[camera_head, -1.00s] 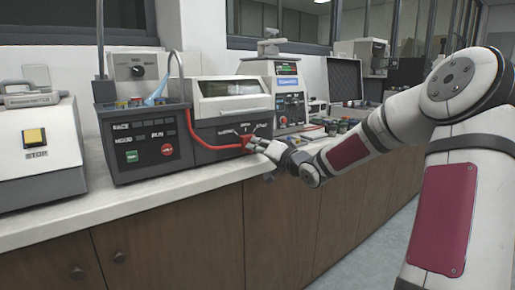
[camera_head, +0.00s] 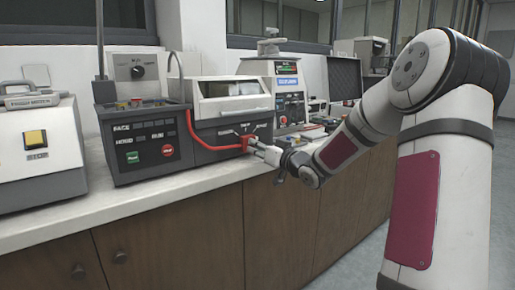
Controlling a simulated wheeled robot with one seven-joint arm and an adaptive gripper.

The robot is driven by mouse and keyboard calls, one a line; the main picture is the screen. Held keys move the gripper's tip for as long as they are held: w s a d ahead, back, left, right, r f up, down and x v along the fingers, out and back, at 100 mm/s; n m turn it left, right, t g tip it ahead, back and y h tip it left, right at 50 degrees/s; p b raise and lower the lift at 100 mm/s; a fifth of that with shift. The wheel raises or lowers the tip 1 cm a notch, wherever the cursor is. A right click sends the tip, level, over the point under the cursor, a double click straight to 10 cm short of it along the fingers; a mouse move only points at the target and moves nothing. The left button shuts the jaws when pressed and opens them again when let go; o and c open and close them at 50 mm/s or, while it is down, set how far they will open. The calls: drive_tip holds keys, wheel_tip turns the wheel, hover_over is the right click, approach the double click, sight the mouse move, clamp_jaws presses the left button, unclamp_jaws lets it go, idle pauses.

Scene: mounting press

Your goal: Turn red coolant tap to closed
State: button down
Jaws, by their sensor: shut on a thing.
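The red coolant tap (camera_head: 246,140) sits on the front of the grey mounting press (camera_head: 218,136), at its right side. A red hose (camera_head: 194,127) runs to it from the left. My gripper (camera_head: 252,144) reaches in from the right and is shut on the tap. The fingers cover part of the tap, and they are small in this view. Markings on the press front above the tap are too small to read.
A control box (camera_head: 150,142) with green and red buttons stands left of the press. A white machine with a yellow stop button (camera_head: 36,138) is at far left. More instruments (camera_head: 285,85) stand behind my wrist. The counter front (camera_head: 190,188) is clear.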

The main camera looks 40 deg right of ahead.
drive_tip(key=n+b, duration=0.2)
drive_tip(key=n, duration=0.3)
drive_tip(key=shift+a+f+n+b, duration=0.1)
drive_tip(key=shift+n+b, duration=0.2)
drive_tip(key=shift+b, duration=0.05)
drive_tip(key=n+b, duration=0.4)
drive_tip(key=n, duration=0.1)
drive_tip(key=shift+n, duration=0.3)
drive_tip(key=shift+b, duration=0.35)
drive_tip(key=c, duration=1.6)
unclamp_jaws()
drive_tip(key=shift+o, duration=0.2)
drive_tip(key=s, duration=1.2)
drive_tip(key=shift+d, duration=0.25)
